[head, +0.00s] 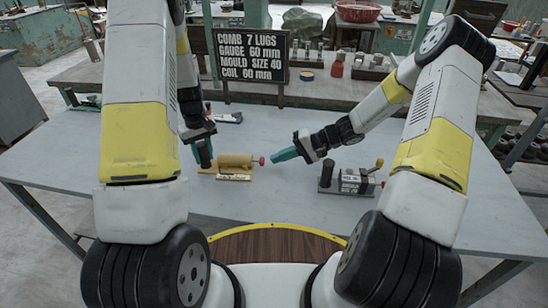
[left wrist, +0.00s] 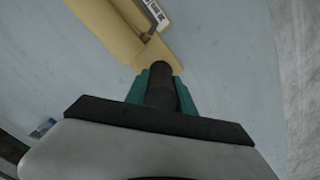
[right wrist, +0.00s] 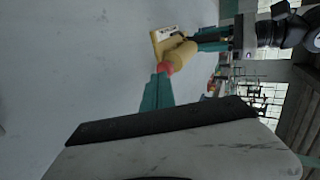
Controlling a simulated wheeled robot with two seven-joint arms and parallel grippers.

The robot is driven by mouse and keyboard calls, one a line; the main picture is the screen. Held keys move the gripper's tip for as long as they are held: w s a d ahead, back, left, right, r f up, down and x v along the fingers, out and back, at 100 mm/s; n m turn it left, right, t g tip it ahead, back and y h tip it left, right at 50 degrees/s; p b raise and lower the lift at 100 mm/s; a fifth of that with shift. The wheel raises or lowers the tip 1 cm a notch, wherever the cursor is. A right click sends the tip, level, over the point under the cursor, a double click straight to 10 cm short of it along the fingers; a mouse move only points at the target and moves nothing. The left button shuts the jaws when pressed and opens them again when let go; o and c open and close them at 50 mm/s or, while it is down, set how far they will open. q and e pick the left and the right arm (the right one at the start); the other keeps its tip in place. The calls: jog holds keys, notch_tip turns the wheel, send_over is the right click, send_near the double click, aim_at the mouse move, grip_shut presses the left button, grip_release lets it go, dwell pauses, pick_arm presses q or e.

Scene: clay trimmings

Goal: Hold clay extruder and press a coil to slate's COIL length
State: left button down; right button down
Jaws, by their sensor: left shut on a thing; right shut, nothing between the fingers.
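The clay extruder (head: 236,160) is a tan barrel lying on a yellow base on the table. It has a dark upright grip (head: 205,157) at its left end and a red knob (head: 262,160) at its right end. My left gripper (head: 197,150) is shut on the dark grip, which also shows between its teal fingers in the left wrist view (left wrist: 160,88). My right gripper (head: 273,158) is shut and empty, its tips beside the red knob (right wrist: 165,69); I cannot tell whether they touch. The slate (head: 251,57) reads COIL 60 mm. No coil is visible.
A grey device (head: 355,181) with a dark post and yellow-knobbed crank stands to the right on the table (head: 290,205). A small labelled item (head: 229,117) lies behind the extruder. A back bench holds a red bottle (head: 337,68) and racks. The front table is mostly clear.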

jog(key=w+d+f+v, duration=0.1)
jog(key=v, duration=1.1)
jog(key=x, duration=0.4)
jog(key=r+x, duration=0.1)
jog(key=x, duration=0.3)
jog(key=s+a+x, duration=0.1)
jog(key=x, duration=0.4)
jog(key=shift+d+r, duration=0.1)
jog(key=shift+r, duration=0.1)
jog(key=shift+w+a, duration=0.1)
jog(key=shift+a, duration=0.45)
